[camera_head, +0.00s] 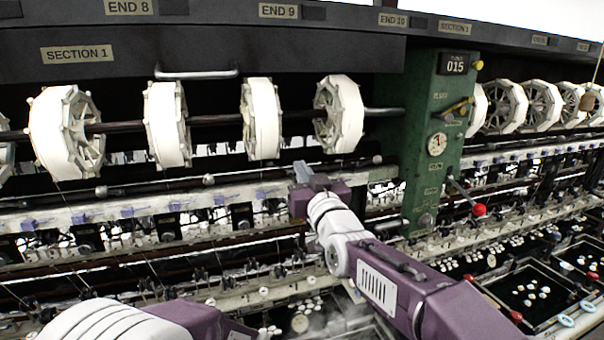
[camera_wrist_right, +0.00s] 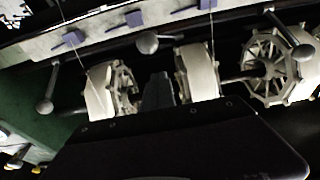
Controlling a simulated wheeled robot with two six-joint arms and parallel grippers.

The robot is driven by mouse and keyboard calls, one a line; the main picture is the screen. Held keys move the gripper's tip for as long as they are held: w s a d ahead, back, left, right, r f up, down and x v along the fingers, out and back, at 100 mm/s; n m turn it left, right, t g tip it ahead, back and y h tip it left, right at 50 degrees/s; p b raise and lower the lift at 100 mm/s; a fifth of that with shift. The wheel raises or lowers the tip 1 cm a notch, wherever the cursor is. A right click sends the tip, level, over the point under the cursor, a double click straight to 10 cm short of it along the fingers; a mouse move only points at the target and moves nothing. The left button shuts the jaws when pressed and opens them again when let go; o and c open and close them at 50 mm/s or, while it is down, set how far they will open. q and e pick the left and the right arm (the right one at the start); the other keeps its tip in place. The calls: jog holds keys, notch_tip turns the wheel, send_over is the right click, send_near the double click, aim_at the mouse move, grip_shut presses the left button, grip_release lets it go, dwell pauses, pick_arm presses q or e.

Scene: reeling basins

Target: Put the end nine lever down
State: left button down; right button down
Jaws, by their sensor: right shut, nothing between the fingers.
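The END 9 sign (camera_head: 278,11) is on the dark top beam. My right gripper (camera_head: 300,170) is shut and empty, raised in front of the lever row below the reels. In the wrist view its dark fingertips (camera_wrist_right: 157,92) show between two white reels. A round-ended lever (camera_wrist_right: 147,42) lies just beyond the fingertips there, with its rod running sideways; a gap shows between them. It seems to be the end nine lever, but no sign shows in that view. In the head view my gripper appears to hide it. My left arm shows at bottom left, its gripper out of view.
Neighbouring ball-ended levers stand at left (camera_head: 208,180) and right (camera_head: 377,159). White reels (camera_head: 262,118) sit on a shaft above. A green column (camera_head: 435,140) with a red-knobbed lever (camera_head: 479,209) stands to the right. Basins (camera_head: 540,290) fill the lower right.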

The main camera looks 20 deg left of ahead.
jog(key=b+v, duration=1.1)
jog(key=v, duration=0.5)
jog(key=shift+w, duration=0.1)
